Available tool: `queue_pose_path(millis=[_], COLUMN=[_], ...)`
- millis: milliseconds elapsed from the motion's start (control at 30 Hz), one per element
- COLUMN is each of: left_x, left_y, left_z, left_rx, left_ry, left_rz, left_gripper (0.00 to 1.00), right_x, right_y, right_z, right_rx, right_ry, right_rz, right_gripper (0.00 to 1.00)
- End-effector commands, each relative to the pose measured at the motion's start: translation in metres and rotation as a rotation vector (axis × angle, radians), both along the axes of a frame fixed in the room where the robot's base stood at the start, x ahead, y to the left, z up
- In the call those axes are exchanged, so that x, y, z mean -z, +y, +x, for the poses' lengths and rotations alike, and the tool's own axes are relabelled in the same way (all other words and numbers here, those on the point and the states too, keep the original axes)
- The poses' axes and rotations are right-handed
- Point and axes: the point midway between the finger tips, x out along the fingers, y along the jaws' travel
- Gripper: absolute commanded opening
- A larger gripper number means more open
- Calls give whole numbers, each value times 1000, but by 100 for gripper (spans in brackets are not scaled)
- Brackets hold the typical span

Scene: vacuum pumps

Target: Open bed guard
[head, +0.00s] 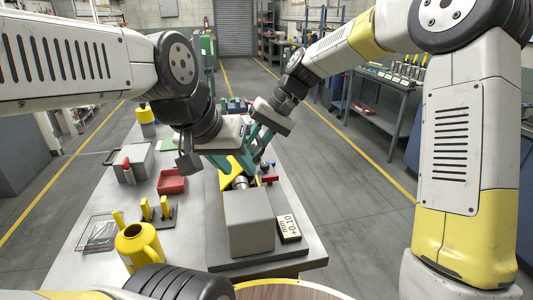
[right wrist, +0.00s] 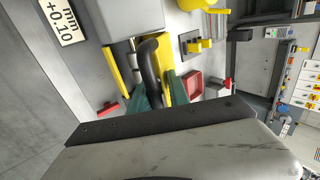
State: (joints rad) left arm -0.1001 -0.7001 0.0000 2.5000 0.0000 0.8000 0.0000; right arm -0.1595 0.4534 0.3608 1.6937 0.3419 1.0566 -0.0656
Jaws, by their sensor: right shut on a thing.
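The yellow bed guard (head: 229,180) shows in part behind the grey block of the machine, with the arms hiding much of it. In the right wrist view its yellow panel (right wrist: 182,55) has a curved black handle (right wrist: 150,62). My right gripper (right wrist: 163,93) has its green fingers on either side of this handle and is shut on it. In the head view my right gripper (head: 258,136) reaches down to the guard from behind. My left gripper (head: 226,160) is low beside the guard, close to the right one; its fingertips are partly hidden, so its opening is unclear.
The grey machine block (head: 249,222) stands on a dark base with a "+0.10 mm" label (head: 289,227). A red tray (head: 171,181), yellow jug (head: 139,246), yellow blocks on a stand (head: 158,211) and a clear tray (head: 98,231) are to the left on the table.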

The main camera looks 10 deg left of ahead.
Motion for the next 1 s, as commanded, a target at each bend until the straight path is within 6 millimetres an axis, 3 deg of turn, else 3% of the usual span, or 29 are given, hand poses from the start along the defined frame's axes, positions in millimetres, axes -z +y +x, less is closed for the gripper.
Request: queue_pose_path(millis=[400, 700, 1000], left_x=[0, 0, 0], left_y=[0, 0, 0], left_z=[0, 0, 0], left_rx=[0, 0, 0], left_ry=[0, 0, 0], left_rz=[0, 0, 0], left_gripper=[36, 36, 36], right_x=[-26, -34, -36], right_y=[35, 59, 71], right_z=[-15, -25, -30], right_rx=[-5, -2, 1], right_ry=[-154, -241, -257], right_rz=[-369, -593, -638], right_gripper=[0, 0, 0])
